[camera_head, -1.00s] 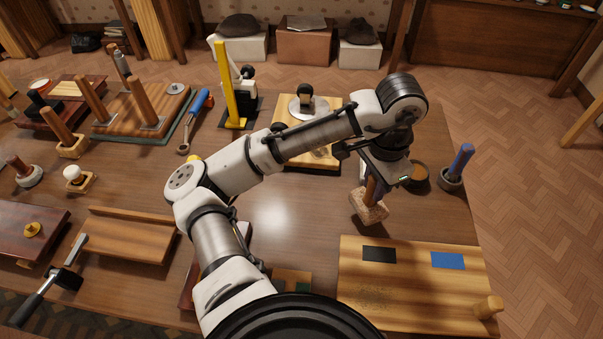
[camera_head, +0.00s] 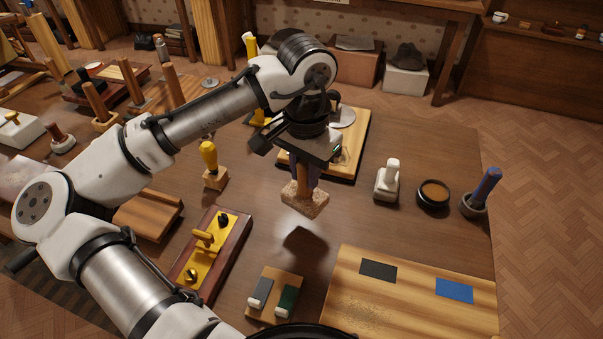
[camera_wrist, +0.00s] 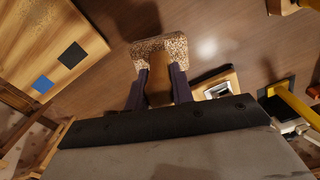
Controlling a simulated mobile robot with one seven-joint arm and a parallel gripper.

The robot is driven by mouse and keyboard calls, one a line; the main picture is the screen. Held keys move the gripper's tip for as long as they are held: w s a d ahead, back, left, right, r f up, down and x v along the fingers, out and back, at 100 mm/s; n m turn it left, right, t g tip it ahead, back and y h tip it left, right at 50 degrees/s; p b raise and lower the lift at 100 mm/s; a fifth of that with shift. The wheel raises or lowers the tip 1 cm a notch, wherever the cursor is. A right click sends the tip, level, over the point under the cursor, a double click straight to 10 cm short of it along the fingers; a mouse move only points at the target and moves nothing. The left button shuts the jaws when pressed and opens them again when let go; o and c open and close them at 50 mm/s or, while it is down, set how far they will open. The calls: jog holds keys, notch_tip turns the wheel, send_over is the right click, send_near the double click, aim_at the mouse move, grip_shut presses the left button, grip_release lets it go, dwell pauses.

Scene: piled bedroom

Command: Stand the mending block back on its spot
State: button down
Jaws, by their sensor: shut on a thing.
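The block (camera_head: 305,199) has a speckled, cork-like base and a brown wooden handle; I take it to be the mending block. My gripper (camera_head: 306,174) is shut on its handle and holds it roughly upright, base down, above the table. A dark shadow lies on the table below it. In the wrist view the block (camera_wrist: 172,44) hangs between the two dark fingers of my gripper (camera_wrist: 158,86). A light wooden board (camera_head: 395,305) with a black patch (camera_head: 378,270) and a blue patch (camera_head: 454,290) lies at the front right. I cannot tell which place is its spot.
A white-handled block (camera_head: 388,180), a round dark dish (camera_head: 433,194) and a blue-handled tool in a cup (camera_head: 481,192) stand at the right. A yellow-plated board (camera_head: 208,255) and a small two-pad board (camera_head: 274,294) lie front left. The table's middle is bare.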

aim_at(301, 198)
jog(key=shift+a+r, duration=0.15)
jog(key=shift+a, duration=0.25)
jog(key=shift+r+p, duration=0.1)
jog(key=shift+p, duration=0.25)
jog(key=shift+f+b, duration=1.85)
jog(key=shift+f, duration=1.25)
jog(key=shift+f+b, duration=0.3)
jog(key=shift+f, duration=0.7)
jog(key=c, duration=1.1)
grip_release()
jog(key=shift+r, duration=0.15)
